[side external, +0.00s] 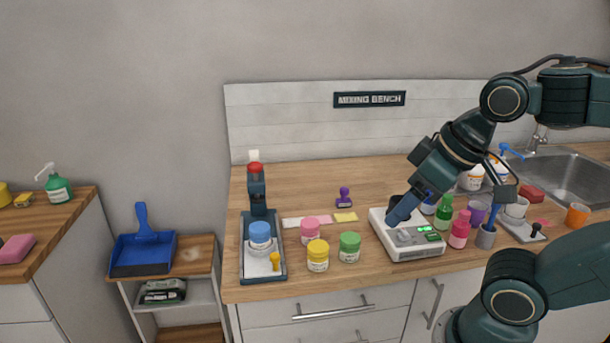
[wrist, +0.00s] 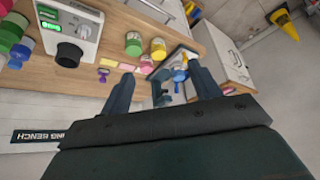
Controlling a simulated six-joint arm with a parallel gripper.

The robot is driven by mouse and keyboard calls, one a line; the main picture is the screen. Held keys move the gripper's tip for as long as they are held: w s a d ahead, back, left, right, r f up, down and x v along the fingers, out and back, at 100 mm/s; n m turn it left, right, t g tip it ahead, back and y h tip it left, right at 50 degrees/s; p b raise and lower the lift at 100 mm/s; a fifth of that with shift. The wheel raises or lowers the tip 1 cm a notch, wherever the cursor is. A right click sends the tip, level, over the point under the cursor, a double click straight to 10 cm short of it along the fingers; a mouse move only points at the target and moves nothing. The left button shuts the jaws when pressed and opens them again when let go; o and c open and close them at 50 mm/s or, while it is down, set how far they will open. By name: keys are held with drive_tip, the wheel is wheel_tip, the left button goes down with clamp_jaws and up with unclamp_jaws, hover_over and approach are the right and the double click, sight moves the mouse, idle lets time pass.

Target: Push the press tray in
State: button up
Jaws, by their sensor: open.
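The press (side external: 257,192) is a dark upright column with a red top, at the left of the wooden bench. Its dark-rimmed tray (side external: 263,279) stretches forward from it toward the bench's front edge. A blue-lidded jar (side external: 260,232) and a small yellow piece (side external: 275,261) are on the tray. My gripper (side external: 398,214) is open, over the white device at the right, well apart from the tray. In the wrist view my open fingers (wrist: 160,74) frame the distant press (wrist: 160,94), with the blue lid (wrist: 180,75) beside it. Nothing is between the fingers.
Pink (side external: 310,229), yellow (side external: 317,255) and green (side external: 349,247) jars stand between the tray and the white device (side external: 415,252). A purple stamp (side external: 344,197) and paper strips (side external: 306,221) lie behind. Bottles and cups crowd the right, near the sink (side external: 575,177).

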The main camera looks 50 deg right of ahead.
drive_tip(key=c, duration=0.5)
drive_tip(key=shift+o, duration=0.2)
drive_tip(key=n+g+y, duration=0.5)
drive_tip(key=n+g, duration=0.1)
drive_tip(key=n, duration=1.2)
hover_over(275, 254)
drive_tip(key=d, duration=0.6)
wheel_tip(275, 254, down, 4)
drive_tip(key=shift+r+h, duration=0.15)
drive_tip(key=shift+h, duration=0.15)
drive_tip(key=x, duration=1.3)
drive_tip(key=shift+w+a+f, duration=0.15)
drive_tip(key=shift+a+f, duration=0.05)
drive_tip(key=shift+f, duration=0.15)
